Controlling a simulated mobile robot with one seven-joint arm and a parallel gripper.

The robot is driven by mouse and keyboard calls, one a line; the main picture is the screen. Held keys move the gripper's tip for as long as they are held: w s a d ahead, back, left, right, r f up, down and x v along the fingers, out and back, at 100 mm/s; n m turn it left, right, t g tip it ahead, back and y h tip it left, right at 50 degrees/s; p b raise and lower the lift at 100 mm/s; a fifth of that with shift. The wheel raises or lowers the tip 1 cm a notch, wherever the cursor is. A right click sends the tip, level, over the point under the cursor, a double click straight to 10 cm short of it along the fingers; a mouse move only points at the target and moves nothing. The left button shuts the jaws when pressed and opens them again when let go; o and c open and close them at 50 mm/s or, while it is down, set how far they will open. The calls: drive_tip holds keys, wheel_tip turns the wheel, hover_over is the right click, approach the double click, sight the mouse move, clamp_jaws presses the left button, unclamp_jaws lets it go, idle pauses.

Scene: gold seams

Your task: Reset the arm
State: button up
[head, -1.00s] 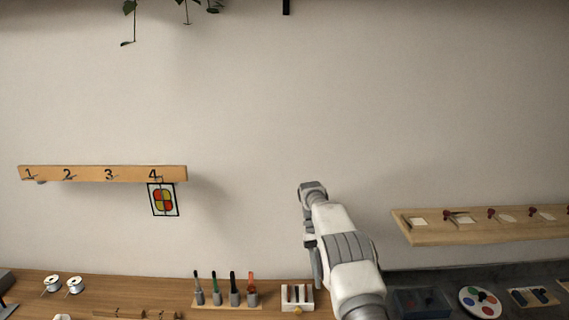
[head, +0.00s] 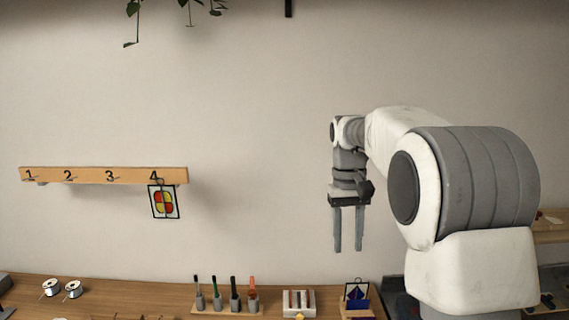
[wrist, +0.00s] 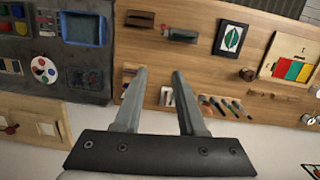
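My gripper (head: 348,248) hangs in free air in front of the wall, its two fingers pointing down and apart. It is empty. In the wrist view the two fingers (wrist: 160,75) also stand apart with nothing between them. My arm bends across the right of the head view and hides part of the shelf and dark bench there.
On the wooden bench are a tool holder (head: 225,308), a white box (head: 299,303), a small stand with a blue panel (head: 357,295) and white spools (head: 72,290).

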drive_tip(key=s+f+t+b, duration=0.1)
drive_tip(key=s+t, duration=0.6)
drive_tip(key=s, duration=1.8)
drive_tip(key=shift+s+d+f+m+b, duration=0.3)
drive_tip(key=shift+s+b, duration=0.1)
drive_tip(key=shift+b, duration=0.5)
